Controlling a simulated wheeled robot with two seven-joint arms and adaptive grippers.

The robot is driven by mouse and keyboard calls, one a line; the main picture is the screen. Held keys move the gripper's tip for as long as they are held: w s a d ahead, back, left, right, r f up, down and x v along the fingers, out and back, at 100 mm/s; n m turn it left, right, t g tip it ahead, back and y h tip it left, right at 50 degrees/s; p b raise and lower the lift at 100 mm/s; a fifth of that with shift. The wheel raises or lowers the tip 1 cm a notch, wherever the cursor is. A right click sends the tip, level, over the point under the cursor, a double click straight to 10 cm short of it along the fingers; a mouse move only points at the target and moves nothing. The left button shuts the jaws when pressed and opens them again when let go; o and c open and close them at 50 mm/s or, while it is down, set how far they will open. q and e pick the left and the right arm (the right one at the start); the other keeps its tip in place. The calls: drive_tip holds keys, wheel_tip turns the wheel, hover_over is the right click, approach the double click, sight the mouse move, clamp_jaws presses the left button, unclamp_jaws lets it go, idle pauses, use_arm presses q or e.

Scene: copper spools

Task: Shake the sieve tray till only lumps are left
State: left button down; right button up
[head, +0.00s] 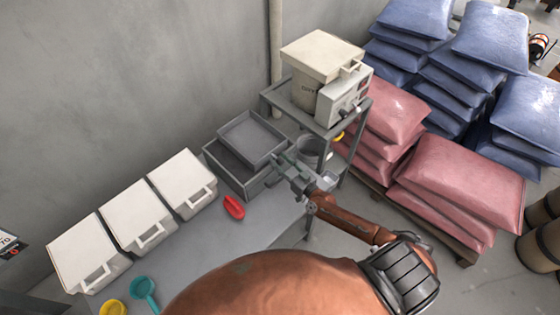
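A shallow grey tray (249,137), which looks like the sieve tray, is over a larger grey open bin (229,174) on the table by the wall. The tray sits askew to the bin. No lumps can be made out on its floor from here. My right gripper (284,162) is at the tray's near right edge, with its fingers at or very near the rim. The fingers are too small to tell whether they grip it. My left gripper is not in view.
Several white lidded bins (137,217) line the wall at left. A red scoop (233,207), a teal scoop (145,290) and a yellow one (113,308) lie on the table. A grey stand (345,130) with a machine (343,97) is close behind my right gripper. Stacked sacks (455,180) are at right.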

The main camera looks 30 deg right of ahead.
drive_tip(key=shift+c, duration=0.7)
clamp_jaws()
